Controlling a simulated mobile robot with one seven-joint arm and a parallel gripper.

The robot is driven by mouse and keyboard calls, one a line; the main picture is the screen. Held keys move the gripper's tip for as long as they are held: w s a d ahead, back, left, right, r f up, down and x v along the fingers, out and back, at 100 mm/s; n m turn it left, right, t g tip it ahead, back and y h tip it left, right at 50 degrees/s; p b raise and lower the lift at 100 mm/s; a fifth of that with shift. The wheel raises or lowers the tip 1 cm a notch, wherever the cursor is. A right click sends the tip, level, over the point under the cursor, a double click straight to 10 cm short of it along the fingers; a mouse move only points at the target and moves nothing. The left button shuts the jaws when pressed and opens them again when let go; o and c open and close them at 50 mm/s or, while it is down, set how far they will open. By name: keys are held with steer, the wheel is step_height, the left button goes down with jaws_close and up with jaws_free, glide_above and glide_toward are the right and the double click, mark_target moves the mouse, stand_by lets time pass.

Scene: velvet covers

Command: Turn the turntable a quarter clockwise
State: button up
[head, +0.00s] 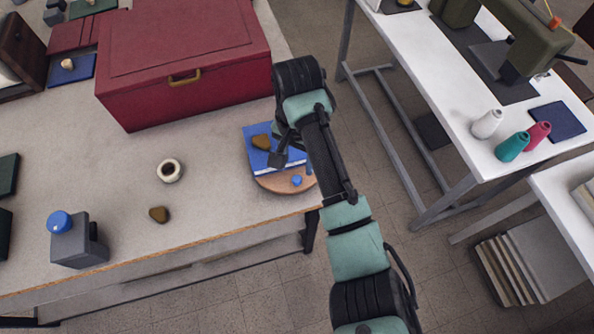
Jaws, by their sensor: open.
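The turntable (270,184) is a round wooden disc near the right front edge of the workbench. A blue square piece (256,138) lies over much of it, with a brown lump (261,142) on top. A small blue object (297,180) sits on the wood near the disc's front right rim. My gripper (279,159) is over the blue piece, just right of the brown lump, and is open with nothing seen between its fingers. My arm hides the right part of the turntable. I cannot tell whether the gripper touches anything.
A large red box (185,95) with a brass handle stands behind the turntable. A white ring-shaped object (170,170), a brown stone (159,214) and a grey container with a blue cap (75,240) are to the left. The bench (215,210) is clear just left of the disc.

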mark_target(297, 179)
step_height(297, 179, down, 7)
steer(key=shift+f+p, duration=0.1)
steer(key=shift+p, duration=0.2)
jaws_close()
stand_by(1.4)
